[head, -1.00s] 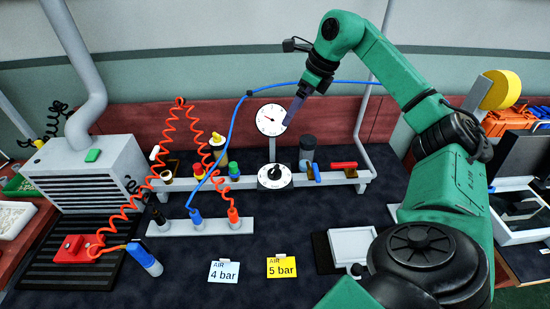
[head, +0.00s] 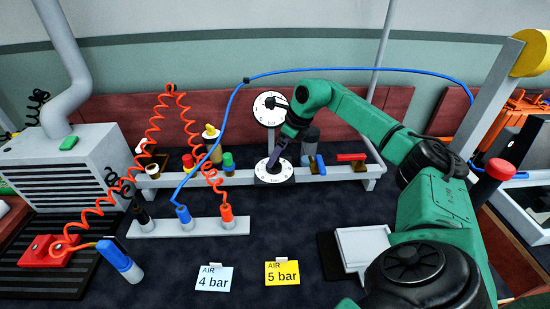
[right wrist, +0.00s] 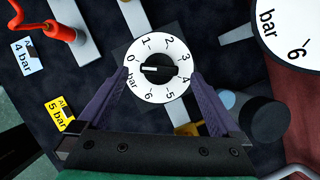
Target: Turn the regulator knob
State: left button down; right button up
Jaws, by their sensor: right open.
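The regulator knob (right wrist: 160,71) is black with a white line and sits on a white dial (right wrist: 158,92) numbered 0 to 6 bar. In the right wrist view the line points left, just beside the 0. My right gripper (right wrist: 159,78) is open, with its two purple fingers on either side of the knob, apart from it. In the head view the gripper (head: 277,158) is over the dial (head: 274,177) and hides much of the knob. A round pressure gauge (head: 268,104) stands behind; the arm partly covers it. My left gripper is not in view.
A blue 4 bar card (head: 213,279) and a yellow 5 bar card (head: 282,272) stand in front. A manifold with hose fittings (head: 190,228) is at left.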

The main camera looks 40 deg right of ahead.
aim_at(276, 168)
jog(key=x, duration=0.3)
jog(key=shift+f, duration=0.1)
jog(key=c, duration=1.3)
